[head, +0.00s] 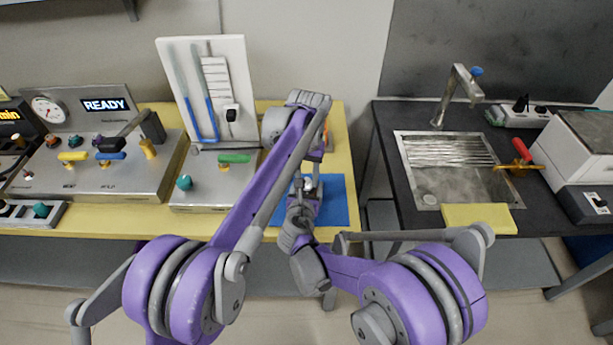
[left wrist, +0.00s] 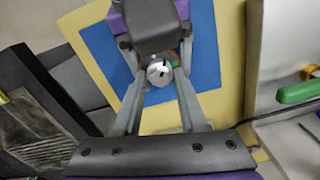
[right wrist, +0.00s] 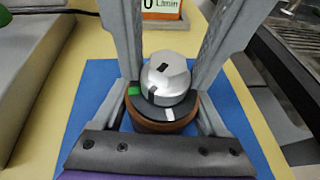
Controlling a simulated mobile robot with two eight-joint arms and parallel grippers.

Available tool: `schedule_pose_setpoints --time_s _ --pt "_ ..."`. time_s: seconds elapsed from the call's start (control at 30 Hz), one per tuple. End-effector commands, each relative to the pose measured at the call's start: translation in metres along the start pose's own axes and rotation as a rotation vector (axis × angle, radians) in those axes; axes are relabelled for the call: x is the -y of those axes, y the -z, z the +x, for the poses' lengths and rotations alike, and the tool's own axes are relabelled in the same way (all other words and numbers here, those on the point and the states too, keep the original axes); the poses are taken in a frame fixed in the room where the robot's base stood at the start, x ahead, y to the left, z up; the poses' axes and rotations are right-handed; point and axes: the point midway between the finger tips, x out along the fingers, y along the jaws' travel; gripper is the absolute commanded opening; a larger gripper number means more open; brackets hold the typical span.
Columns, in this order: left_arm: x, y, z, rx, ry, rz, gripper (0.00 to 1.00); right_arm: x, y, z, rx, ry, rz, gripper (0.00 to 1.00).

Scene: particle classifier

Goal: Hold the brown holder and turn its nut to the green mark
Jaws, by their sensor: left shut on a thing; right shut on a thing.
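The brown holder (right wrist: 150,127) stands upright on a blue mat (right wrist: 95,90). It carries a dark ring with a green mark (right wrist: 133,91) at the left and a white mark (right wrist: 168,114) at the front right. The silver nut (right wrist: 166,75) sits on top, a black stripe on its front left side, between those marks. It also shows in the left wrist view (left wrist: 160,72). My right gripper (right wrist: 164,110) is low, its fingers on either side of the holder. My left gripper (left wrist: 161,80) reaches from the opposite side, fingers beside the nut. The exact finger contacts are partly hidden.
An orange-framed display box (right wrist: 160,8) stands behind the holder. A sink (head: 450,165) is at the right. My arms cross closely above the mat.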

Motion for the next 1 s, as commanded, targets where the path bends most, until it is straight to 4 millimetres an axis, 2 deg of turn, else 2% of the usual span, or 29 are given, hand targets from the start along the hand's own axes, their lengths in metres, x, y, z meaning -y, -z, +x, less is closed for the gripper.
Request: schedule_pose_setpoints --time_s 0.2,0.4,1.0 --pt "-0.0005 -0.0003 -0.0009 0.0 0.0 0.183 0.0 0.0006 0.0007 0.0002 -0.001 0.002 0.0 0.0" --pt "-0.0007 -0.0002 -0.0008 0.0 0.0 0.291 0.0 0.0007 0.0008 0.0002 -0.001 0.002 0.0 0.0" --pt "-0.0007 0.0 -0.0008 -0.001 0.0 0.342 0.0 0.0008 0.0009 0.0 -0.002 0.002 0.001 0.0"
